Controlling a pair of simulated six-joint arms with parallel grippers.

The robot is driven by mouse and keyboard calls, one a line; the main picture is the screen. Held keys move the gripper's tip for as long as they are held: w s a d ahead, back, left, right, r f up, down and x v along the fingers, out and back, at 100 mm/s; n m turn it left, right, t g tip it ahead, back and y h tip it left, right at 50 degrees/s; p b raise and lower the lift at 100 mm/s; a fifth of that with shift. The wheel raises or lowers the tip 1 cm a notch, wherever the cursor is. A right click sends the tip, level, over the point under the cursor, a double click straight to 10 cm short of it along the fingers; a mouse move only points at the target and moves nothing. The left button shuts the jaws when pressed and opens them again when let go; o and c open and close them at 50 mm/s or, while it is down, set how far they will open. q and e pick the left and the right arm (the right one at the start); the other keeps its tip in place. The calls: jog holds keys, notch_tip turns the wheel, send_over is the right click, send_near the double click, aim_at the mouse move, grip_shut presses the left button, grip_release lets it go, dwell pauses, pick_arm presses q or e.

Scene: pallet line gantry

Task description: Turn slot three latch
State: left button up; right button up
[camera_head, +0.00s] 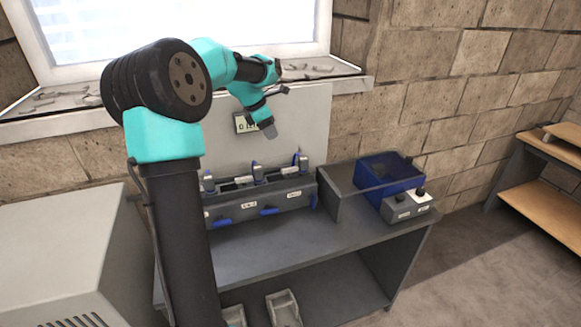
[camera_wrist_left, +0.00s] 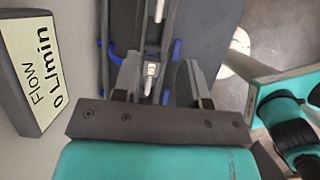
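A grey slot rack (camera_head: 275,200) stands on the bench, with blue latch handles along its front. The right-hand handle (camera_head: 314,200) stands more upright than the middle handle (camera_head: 269,211) and left handle (camera_head: 222,222), which lie nearly flat. The slot labels are too small to read, so I cannot tell which is slot three. My left gripper (camera_head: 268,131) is above and behind the rack, apart from the handles. In the left wrist view its two fingers (camera_wrist_left: 160,80) are spread, with nothing held; the rack and blue parts show beyond them. My right gripper does not show.
A flow display (camera_wrist_left: 42,72) reading 0 L/min is close beside my left gripper, on the back panel (camera_head: 305,120). A blue bin (camera_head: 388,172) and a grey control box (camera_head: 405,207) stand at the bench's right. The bench front (camera_head: 300,240) is clear.

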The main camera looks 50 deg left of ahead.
aim_at(289, 168)
pick_arm(q)
jog(key=x, duration=1.7)
jog(key=shift+c, duration=0.3)
jog(key=shift+r, duration=0.1)
grip_shut()
